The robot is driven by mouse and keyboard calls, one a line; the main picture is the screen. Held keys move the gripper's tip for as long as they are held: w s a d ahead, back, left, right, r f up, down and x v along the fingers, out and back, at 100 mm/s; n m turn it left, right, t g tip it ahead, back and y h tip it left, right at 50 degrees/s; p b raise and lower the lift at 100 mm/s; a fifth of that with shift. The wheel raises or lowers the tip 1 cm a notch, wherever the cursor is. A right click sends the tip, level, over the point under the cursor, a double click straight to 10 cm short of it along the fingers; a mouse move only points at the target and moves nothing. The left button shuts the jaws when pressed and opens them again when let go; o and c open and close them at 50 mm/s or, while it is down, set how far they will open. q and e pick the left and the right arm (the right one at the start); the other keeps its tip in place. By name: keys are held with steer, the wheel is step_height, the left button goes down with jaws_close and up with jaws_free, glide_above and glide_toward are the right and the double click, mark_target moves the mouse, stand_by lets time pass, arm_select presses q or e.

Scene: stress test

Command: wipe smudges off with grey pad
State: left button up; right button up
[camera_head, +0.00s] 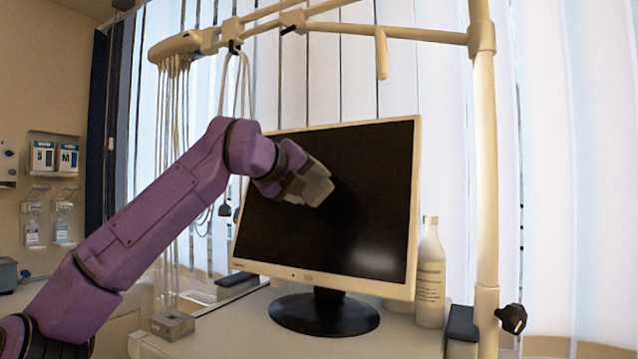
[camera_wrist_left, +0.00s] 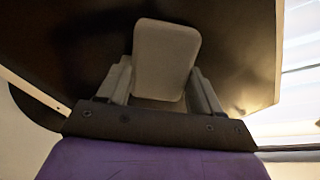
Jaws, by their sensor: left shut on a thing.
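A monitor (camera_head: 370,215) with a dark screen and cream frame stands on a round black foot in the head view. My left gripper (camera_head: 312,185) is in front of the screen's upper left part. In the left wrist view, my left gripper (camera_wrist_left: 160,88) is shut on the grey pad (camera_wrist_left: 166,55), which sits between the two fingers with the dark screen (camera_wrist_left: 240,50) behind it. I cannot tell whether the pad touches the screen. No clear smudge shows; a pale sheen lies at the screen's lower right. My right gripper is not in view.
A white bottle (camera_head: 431,275) stands just right of the monitor. A cream pole (camera_head: 485,170) with an overhead rail (camera_head: 390,32) and hanging cables rises around the monitor. A small grey box (camera_head: 172,324) sits at the desk's front left.

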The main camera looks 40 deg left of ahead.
arm_select(q)
steer(key=shift+a+p, duration=0.55)
steer(key=shift+a, duration=2.85)
steer(key=b+v, duration=0.1)
steer(key=v, duration=0.5)
steer(key=shift+s+d, duration=0.25)
steer(key=shift+r, duration=0.15)
steer(key=shift+b+v, duration=0.6)
steer(key=shift+v, duration=1)
steer(key=shift+w, duration=0.1)
steer(key=shift+w, duration=0.1)
